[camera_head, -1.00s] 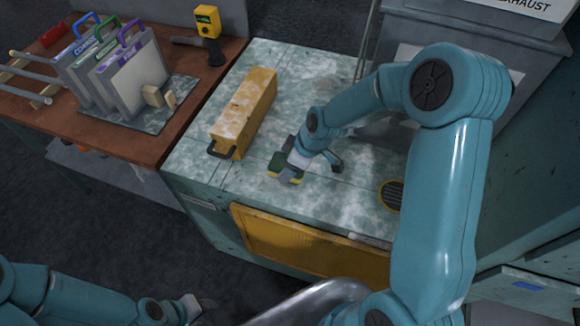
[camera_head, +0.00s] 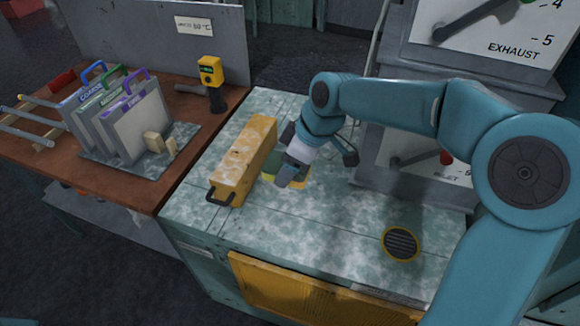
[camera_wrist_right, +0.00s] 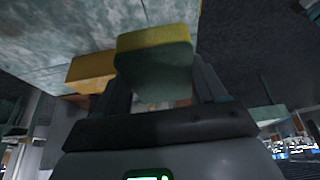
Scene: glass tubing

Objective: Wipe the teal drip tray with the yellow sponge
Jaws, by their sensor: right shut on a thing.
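The sponge (camera_head: 270,171), yellow with a green side, is held low over the mottled teal cabinet top (camera_head: 320,215), right of the yellow box. My right gripper (camera_head: 288,174) is shut on it. In the right wrist view the sponge (camera_wrist_right: 155,55) sits between the two dark fingers. I cannot tell whether it touches the surface. No separate drip tray stands out clearly; a flat mottled teal-grey panel (camera_head: 110,158) lies under the upright folders on the brown bench. My left gripper is not in view.
A long yellow box (camera_head: 245,160) with a black handle stands left of my right gripper. A round black grille (camera_head: 401,244) is near the front right. A grey gauge unit (camera_head: 420,140) stands behind. The front middle of the cabinet top is clear.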

